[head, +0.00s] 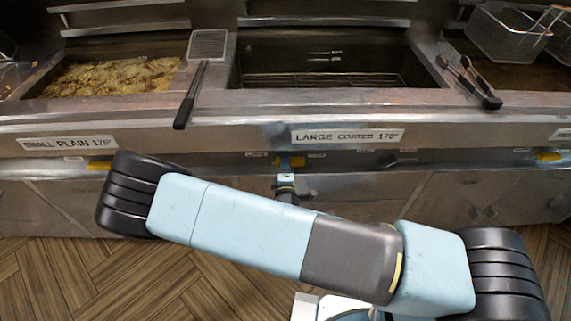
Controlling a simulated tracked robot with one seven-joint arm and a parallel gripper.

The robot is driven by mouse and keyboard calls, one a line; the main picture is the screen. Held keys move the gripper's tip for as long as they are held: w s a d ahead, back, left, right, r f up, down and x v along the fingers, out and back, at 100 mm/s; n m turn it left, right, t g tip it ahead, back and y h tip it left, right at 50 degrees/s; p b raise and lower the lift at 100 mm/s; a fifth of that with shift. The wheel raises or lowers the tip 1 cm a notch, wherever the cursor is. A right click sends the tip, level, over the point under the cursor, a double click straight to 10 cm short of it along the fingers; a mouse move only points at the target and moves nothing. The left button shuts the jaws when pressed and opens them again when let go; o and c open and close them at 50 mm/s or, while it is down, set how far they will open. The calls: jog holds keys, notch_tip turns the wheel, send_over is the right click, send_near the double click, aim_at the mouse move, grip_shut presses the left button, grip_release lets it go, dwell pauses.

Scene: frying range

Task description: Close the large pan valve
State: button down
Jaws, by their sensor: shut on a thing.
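The large pan valve has a yellow handle (297,161) on the pipe under the fryer front, below the "LARGE COATED 170°" label (347,136). The handle's visible part looks roughly level. My gripper (287,164) is at this handle and shut on it; the fingers are small and partly merge with the handle. My arm crosses in front and hides the area below. The large pan (330,62) above is dark, with a wire rack low inside it.
Other yellow valve handles sit at the left (98,165), under the "SMALL PLAIN" label, and at the right (548,156). A wire basket (505,35) is at upper right. Wooden floor (60,280) is clear in front.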

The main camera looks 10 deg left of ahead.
jog(key=shift+s+a+f+n, duration=0.15)
jog(key=shift+a+f+n, duration=0.05)
jog(key=shift+n, duration=0.1)
jog(key=c, duration=1.3)
grip_release()
jog(key=o, duration=0.3)
jog(key=shift+d+r, duration=0.1)
jog(key=shift+o, duration=0.2)
jog(key=v, duration=1.3)
jog(key=shift+s+d, duration=0.15)
jog(key=shift+s, duration=0.15)
